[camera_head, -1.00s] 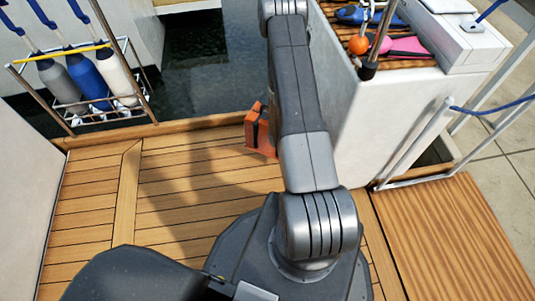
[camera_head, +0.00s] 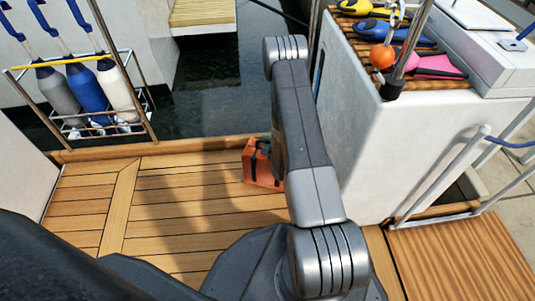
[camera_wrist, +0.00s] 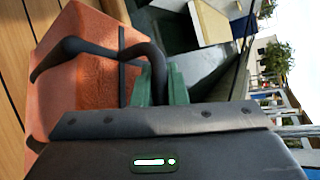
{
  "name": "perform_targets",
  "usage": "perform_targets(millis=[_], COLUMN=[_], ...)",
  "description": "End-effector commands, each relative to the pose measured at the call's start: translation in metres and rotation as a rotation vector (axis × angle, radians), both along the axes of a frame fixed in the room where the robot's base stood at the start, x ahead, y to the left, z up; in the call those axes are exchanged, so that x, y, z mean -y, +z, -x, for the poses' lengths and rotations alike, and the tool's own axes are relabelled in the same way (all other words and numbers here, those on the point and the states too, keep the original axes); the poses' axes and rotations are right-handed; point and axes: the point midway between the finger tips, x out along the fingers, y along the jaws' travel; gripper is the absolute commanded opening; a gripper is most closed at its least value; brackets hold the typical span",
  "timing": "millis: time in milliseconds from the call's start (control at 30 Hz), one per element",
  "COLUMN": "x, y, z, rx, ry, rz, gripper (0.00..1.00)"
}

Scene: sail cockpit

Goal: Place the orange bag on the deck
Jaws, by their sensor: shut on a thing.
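The orange bag (camera_head: 262,168) shows in the head view just left of my arm, low over the wooden deck (camera_head: 190,200) near its far edge. Part of it is hidden behind my arm. I cannot tell whether its base touches the deck. In the wrist view the orange bag (camera_wrist: 95,75) fills the left side, with its black handle arching over the top. My gripper (camera_wrist: 160,84) has its green fingers shut on the black handle. In the head view the gripper is hidden by the arm.
Dark water lies beyond the wooden edge strip (camera_head: 180,146). A wire rack (camera_head: 130,115) with grey, blue and white fenders stands at the left. A white cabinet (camera_head: 370,140) with tools, an orange ball (camera_head: 382,56) and a pink item is at the right. Deck left of the bag is clear.

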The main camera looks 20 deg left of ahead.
Motion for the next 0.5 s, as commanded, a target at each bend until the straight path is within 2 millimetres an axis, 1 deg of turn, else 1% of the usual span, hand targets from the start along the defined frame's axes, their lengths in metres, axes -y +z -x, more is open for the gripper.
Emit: perform_targets(millis=[33, 167, 333, 400, 500], x=[0.0, -0.001, 0.0, -0.001, -0.001], y=[-0.006, -0.015, -0.039, -0.044, -0.043], z=[-0.001, -0.001, -0.001, -0.001, -0.001], rx=[0.003, 0.003, 0.002, 0.004, 0.004], ry=[0.0, 0.0, 0.0, -0.001, -0.001], rz=[-0.002, -0.003, -0.003, -0.004, -0.004], gripper=[0.0, 0.0, 0.0, 0.0, 0.0])
